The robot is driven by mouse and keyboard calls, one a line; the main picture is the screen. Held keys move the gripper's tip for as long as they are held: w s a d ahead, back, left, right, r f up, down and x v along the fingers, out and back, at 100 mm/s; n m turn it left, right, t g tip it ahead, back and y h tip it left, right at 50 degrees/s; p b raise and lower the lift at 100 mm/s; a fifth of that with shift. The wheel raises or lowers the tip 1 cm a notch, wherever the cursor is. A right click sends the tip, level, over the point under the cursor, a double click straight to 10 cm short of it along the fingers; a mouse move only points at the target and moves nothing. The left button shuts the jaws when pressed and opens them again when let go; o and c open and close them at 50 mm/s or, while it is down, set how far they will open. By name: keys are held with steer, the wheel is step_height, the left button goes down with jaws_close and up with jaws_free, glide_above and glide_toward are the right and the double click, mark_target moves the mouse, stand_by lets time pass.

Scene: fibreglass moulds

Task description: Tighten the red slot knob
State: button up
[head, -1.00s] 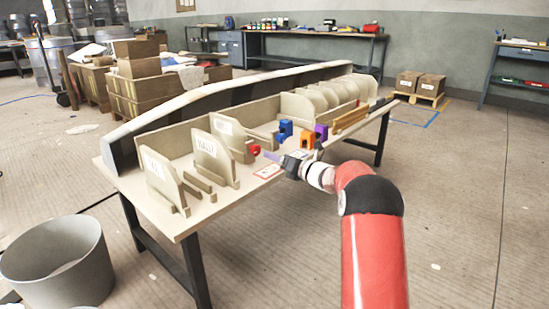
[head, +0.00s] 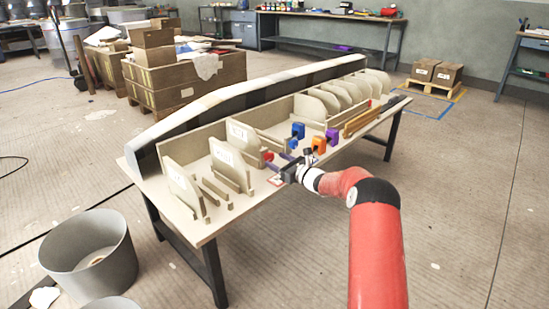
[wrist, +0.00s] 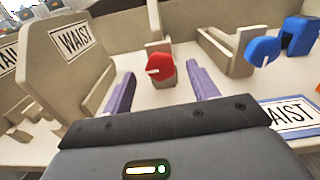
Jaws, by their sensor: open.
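The red slot knob (wrist: 160,67) sits on the front of a small beige upright block in the wrist view, with a pale slot mark across it. It also shows small in the head view (head: 268,156), at the front of the bench. My gripper (wrist: 160,92) is open, its two purple fingers apart, one to the left and one to the right of the knob in the picture. The fingertips appear short of the knob, and nothing is between them. In the head view my gripper (head: 283,162) is low over the bench's front edge, partly hidden by its own wrist.
Beside the knob stands a beige panel labelled WAIST (wrist: 76,40). A blue knob (wrist: 262,50) and blue clamp (wrist: 298,38) are at the right. A WAIST card (wrist: 290,115) lies on the bench.

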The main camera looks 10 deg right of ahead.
steer(key=shift+x, duration=1.1)
steer(key=shift+c, duration=0.3)
steer(key=c, duration=0.9)
steer(key=shift+c, duration=0.2)
